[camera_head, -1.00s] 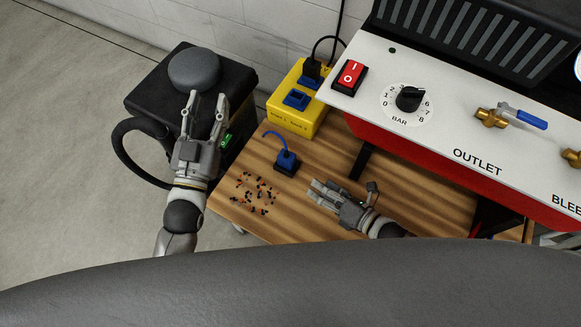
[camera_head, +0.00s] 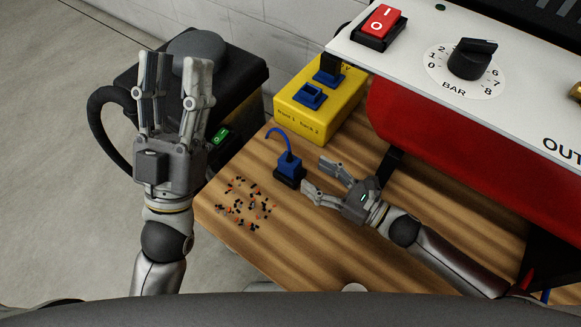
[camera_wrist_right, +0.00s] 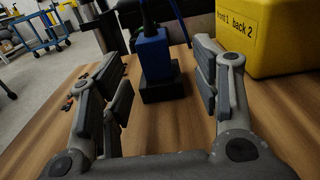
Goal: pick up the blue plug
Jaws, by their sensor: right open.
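The blue plug (camera_head: 289,166) stands upright on the wooden table, on a black base, with a blue cable curling up from its top. In the right wrist view the plug (camera_wrist_right: 154,56) stands ahead, between the two open fingers and apart from both. My right gripper (camera_head: 312,174) is open and empty, just to the right of the plug, low over the table. My left gripper (camera_head: 174,78) is open and empty, raised in front of the black machine at the left.
A yellow socket box (camera_head: 324,104) with blue sockets stands behind the plug. Small scattered bits (camera_head: 245,205) lie on the table (camera_head: 330,255) left of the plug. A red and white control panel (camera_head: 430,120) overhangs the right side. A black machine (camera_head: 235,85) stands at the left.

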